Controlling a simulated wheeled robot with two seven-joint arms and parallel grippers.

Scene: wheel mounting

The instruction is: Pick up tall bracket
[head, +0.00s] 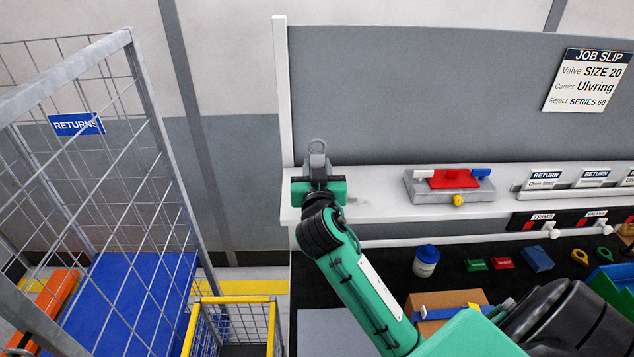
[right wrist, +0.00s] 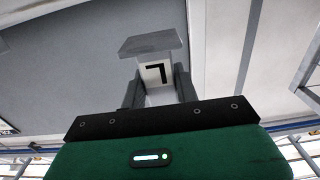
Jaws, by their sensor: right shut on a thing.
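In the right wrist view the bracket (right wrist: 152,46) shows a flat grey top and a pale face with a black angular mark, between the two fingers of the right gripper (right wrist: 158,88). Its lower part is hidden by the gripper. I cannot tell whether it touches the shelf. My left gripper is not in view.
The white shelf (head: 375,205) holds a grey block with red, white, blue and yellow parts (head: 450,186) and several RETURN labels (head: 545,180). Below lies a dark bench with a blue-capped jar (head: 426,262) and small coloured parts. A wire RETURNS cage (head: 100,200) stands at left.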

